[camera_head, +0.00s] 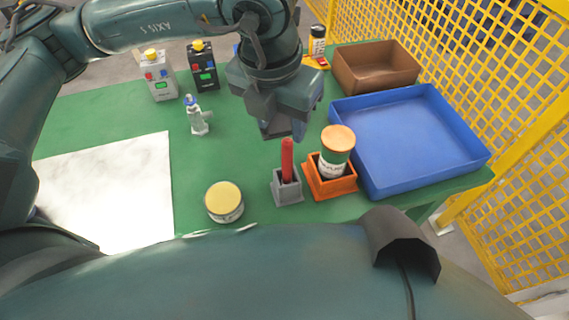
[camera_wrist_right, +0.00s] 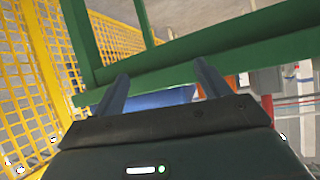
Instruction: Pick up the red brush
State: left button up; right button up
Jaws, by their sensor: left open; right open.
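The red brush (camera_head: 287,158) stands upright in a small grey holder (camera_head: 288,190) near the table's front edge, in the head view. Only its red upper part shows; the lower end is hidden in the holder. My left gripper (camera_head: 285,130) hangs just above the brush, pointing down; its fingers are partly hidden by its own body. Whether it touches the brush cannot be told. My right gripper (camera_wrist_right: 160,92) shows in the right wrist view, with its two fingers apart and nothing between them. The brush is not in that view.
An orange holder with a capped can (camera_head: 335,152) stands right beside the grey holder. A yellow-lidded tin (camera_head: 224,202) is at left. A blue tray (camera_head: 376,187) and brown box (camera_head: 372,71) lie right. Yellow mesh fencing (camera_head: 520,190) borders the table. A green beam (camera_wrist_right: 230,38) is close to my right gripper.

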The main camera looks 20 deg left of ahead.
aim_at(287, 155)
pick_arm(q)
jog(key=f, duration=0.4)
jog(key=shift+w+d+f, duration=0.1)
jog(key=shift+w+f, duration=0.15)
jog(key=shift+w, duration=0.1)
jog(key=shift+w+d+f+p, duration=0.15)
jog(key=shift+f+p, duration=0.15)
jog(key=shift+f, duration=1)
jog(key=shift+w+d+f+p, duration=0.15)
jog(key=shift+f+p, duration=0.15)
jog(key=shift+f, duration=1)
jog(key=shift+c, duration=0.6)
grip_shut()
